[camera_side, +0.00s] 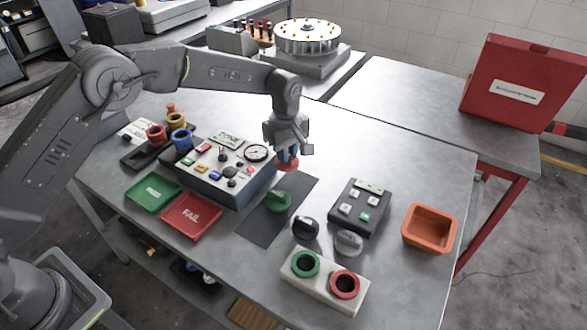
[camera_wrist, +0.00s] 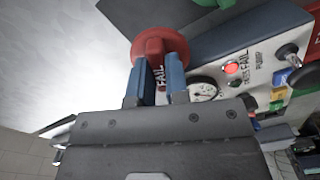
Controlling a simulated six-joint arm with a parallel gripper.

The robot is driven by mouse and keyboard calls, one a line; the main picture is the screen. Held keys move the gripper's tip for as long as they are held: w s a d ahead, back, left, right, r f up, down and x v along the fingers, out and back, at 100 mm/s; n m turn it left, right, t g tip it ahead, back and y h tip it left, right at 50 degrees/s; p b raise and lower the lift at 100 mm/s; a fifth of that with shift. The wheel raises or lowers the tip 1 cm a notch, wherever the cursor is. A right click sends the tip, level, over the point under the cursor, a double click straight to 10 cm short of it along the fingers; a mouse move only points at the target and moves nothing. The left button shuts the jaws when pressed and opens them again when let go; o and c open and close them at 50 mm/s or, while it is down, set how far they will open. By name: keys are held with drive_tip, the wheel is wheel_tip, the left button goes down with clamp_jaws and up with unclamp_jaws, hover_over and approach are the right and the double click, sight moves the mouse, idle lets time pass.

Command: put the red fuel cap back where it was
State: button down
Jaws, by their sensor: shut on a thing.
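My gripper (camera_side: 287,153) is shut on the red fuel cap (camera_side: 289,165), holding it by its grip bar. In the wrist view the cap (camera_wrist: 172,40) sits between my two blue fingers (camera_wrist: 157,75), its round flange beyond the fingertips. The cap is over the far end of the dark mat (camera_side: 262,222); its exact height is hard to tell. A green cap (camera_side: 278,201) lies on the mat. A pale block (camera_side: 325,285) at the table's front has a green-ringed opening (camera_side: 305,263) and a red-ringed opening (camera_side: 345,284), both uncovered.
A black cap (camera_side: 305,228) and a grey cap (camera_side: 348,242) stand just behind the block. A control panel (camera_side: 232,185) is left of the mat. A keypad box (camera_side: 359,208) and an orange bin (camera_side: 430,228) are on the right. Green and red trays (camera_side: 192,216) lie front left.

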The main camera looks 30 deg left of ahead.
sight(294, 169)
drive_tip(key=shift+w+d+f, duration=0.2)
drive_tip(key=shift+d+f, duration=0.3)
drive_tip(key=shift+d, duration=0.3)
drive_tip(key=shift+f, duration=2)
drive_tip(key=shift+f, duration=0.15)
drive_tip(key=c, duration=1.1)
unclamp_jaws()
wheel_tip(294, 169, up, 12)
drive_tip(key=shift+r, duration=0.2)
